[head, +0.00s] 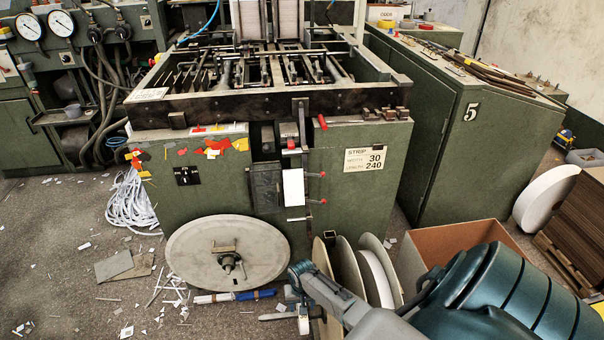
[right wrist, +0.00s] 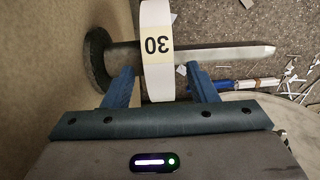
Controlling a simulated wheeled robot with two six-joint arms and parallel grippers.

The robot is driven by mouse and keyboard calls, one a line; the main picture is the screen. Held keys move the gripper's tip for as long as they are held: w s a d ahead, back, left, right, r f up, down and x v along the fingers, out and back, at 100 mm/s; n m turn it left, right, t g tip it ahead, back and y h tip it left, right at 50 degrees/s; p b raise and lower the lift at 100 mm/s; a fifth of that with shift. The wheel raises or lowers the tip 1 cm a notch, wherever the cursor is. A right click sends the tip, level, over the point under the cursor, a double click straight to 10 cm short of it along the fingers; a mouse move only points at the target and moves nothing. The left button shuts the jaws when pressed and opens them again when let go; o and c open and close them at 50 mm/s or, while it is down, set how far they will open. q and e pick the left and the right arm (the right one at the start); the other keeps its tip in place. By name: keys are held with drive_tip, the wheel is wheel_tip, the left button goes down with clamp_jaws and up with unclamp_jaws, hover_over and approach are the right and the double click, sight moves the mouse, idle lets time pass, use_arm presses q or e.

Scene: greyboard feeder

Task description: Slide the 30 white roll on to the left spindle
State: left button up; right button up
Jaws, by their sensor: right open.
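In the right wrist view a narrow white roll (right wrist: 156,80) with a yellow label reading 30, upside down, stands between the two fingers of my right gripper (right wrist: 162,88). The fingers are open, one on each side, with a gap showing at the right finger. A grey metal bar (right wrist: 225,52) runs across at the roll, from a dark round end at left to a tip at right. In the head view a large pale disc (head: 195,247) with a central hub (head: 228,262) stands at the machine's left front. My left gripper is out of view.
Several discs and rolls (head: 347,268) stand right of the pale disc, beside an open cardboard box (head: 455,245). A blue-and-white marker-like object (head: 235,296) and paper scraps lie on the floor. A sign (head: 364,158) reads STRIP 30, 240. Another white roll (head: 545,195) leans at right.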

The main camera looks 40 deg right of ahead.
wheel_tip(320, 180, up, 9)
drive_tip(key=shift+p, duration=1)
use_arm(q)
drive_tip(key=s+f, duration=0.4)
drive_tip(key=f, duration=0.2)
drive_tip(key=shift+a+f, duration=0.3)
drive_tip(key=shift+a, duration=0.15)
use_arm(e)
drive_tip(key=shift+r, duration=0.7)
